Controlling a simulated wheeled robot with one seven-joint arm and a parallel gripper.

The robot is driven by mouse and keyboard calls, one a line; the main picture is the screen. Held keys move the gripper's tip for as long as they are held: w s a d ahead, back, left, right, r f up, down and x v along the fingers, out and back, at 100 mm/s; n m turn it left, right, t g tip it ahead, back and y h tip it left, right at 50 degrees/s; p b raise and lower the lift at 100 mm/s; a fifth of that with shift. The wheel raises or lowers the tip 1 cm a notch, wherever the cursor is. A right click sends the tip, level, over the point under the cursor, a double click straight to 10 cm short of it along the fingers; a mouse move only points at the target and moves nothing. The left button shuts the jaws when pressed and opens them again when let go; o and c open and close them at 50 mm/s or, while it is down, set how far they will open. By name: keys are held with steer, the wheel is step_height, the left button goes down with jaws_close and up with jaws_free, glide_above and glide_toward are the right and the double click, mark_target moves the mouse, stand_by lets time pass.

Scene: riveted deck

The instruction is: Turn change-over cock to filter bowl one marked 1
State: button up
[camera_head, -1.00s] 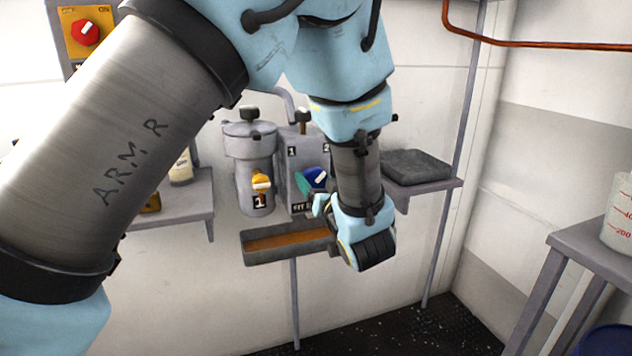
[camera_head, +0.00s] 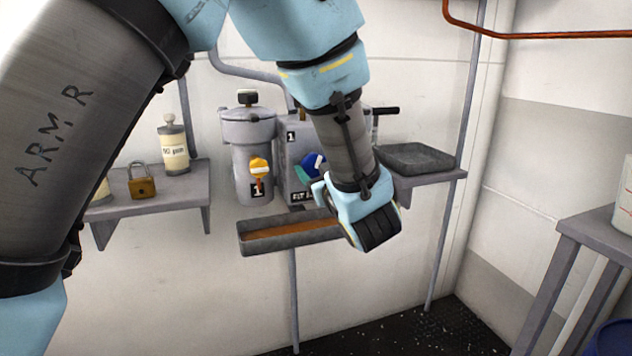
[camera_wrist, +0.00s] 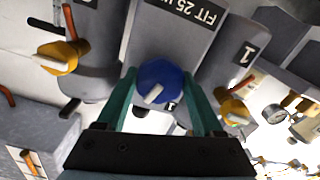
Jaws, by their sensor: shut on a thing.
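The change-over cock is a blue round knob (camera_head: 312,164) with a white pointer, on the grey filter housing (camera_head: 294,168). In the wrist view the knob (camera_wrist: 160,78) sits between the two teal fingers of my gripper (camera_wrist: 159,84), which is shut on it. Its white pointer slants to the lower left there, and to the upper right in the head view. Filter bowl one (camera_head: 250,160), marked 1, stands left of the cock with a yellow cock (camera_head: 259,170) on its front. My wrist hides the bowl on the right in the head view.
A long tray (camera_head: 262,246) hangs under the filters. A shelf (camera_head: 160,210) on the left holds a brass padlock (camera_head: 142,182) and a jar (camera_head: 174,150). A dark tray (camera_head: 415,157) lies on the right shelf. A grey table (camera_head: 590,225) stands far right.

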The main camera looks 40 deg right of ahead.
steer(key=n+b, duration=0.4)
steer(key=b, duration=0.1)
steer(key=n+b, duration=0.2)
steer(key=b, duration=0.1)
steer(key=shift+f+n, duration=0.3)
steer(key=shift+f, duration=0.05)
steer(key=n+b, duration=0.4)
steer(key=b, duration=0.1)
steer(key=shift+b, duration=0.4)
steer(key=shift+r+n+b, duration=0.2)
steer(key=shift+n+b, duration=0.9)
steer(key=shift+b, duration=0.1)
steer(key=shift+r, duration=0.1)
steer(key=o, duration=1.4)
steer(key=v, duration=1.1)
steer(key=shift+p, duration=0.3)
steer(key=shift+w, duration=0.1)
